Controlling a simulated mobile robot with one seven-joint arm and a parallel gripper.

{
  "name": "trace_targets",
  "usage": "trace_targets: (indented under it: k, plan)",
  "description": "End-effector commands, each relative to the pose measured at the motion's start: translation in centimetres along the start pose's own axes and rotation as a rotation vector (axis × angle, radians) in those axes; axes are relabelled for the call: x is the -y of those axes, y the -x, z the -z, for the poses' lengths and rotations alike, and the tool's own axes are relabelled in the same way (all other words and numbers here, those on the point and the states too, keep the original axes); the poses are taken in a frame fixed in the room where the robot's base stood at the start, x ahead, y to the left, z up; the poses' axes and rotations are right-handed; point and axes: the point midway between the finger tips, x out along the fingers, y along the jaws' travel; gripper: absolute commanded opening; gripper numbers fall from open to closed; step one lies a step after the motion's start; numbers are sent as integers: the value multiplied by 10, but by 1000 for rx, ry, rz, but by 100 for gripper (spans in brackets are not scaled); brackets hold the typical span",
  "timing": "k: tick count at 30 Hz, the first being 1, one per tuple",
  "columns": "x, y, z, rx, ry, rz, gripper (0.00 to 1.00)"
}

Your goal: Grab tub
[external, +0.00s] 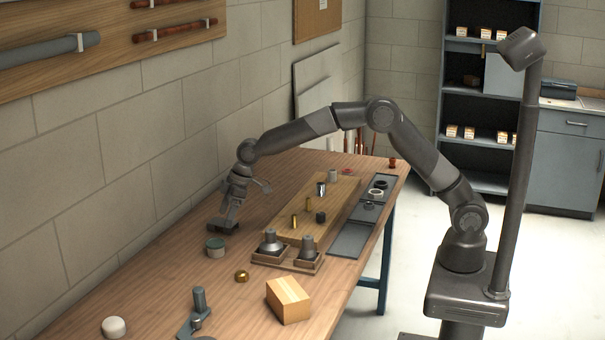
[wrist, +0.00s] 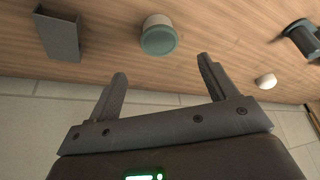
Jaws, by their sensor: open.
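The tub (external: 215,247) is a small, round, pale container with a teal top. It stands on the wooden bench near the wall, and it shows at the top middle of the wrist view (wrist: 158,40). My gripper (wrist: 162,72) is open and empty, its two fingers spread. The tub lies beyond the fingertips, roughly in line with the gap, with no visible contact. In the external view my gripper (external: 233,203) is over the wall side of the bench, just behind the tub; its fingertips are hard to make out there.
A grey open-ended block (wrist: 60,36) stands beside the tub. A white round piece (external: 113,327) and a dark clamp-like fixture (external: 198,304) are nearer the camera. A brass fitting (external: 242,276) and a cardboard box (external: 288,300) stand to the right. The wall closely borders the bench.

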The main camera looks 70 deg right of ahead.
Motion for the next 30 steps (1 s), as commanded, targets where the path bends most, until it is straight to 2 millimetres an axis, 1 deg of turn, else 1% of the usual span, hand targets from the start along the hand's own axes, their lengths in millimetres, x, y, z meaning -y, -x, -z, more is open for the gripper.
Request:
trace_targets:
  k: [5, 12, 19, 24, 27, 30]
  plan:
    - [0, -16, 1, 1, 2, 3, 78]
    - [0, -52, 1, 1, 1, 2, 78]
    - [0, -70, 1, 1, 1, 2, 78]
    - [-1, -96, 1, 1, 1, 2, 78]
    - [-1, -107, 1, 0, 1, 2, 78]
    - [-1, -112, 1, 0, 1, 2, 78]
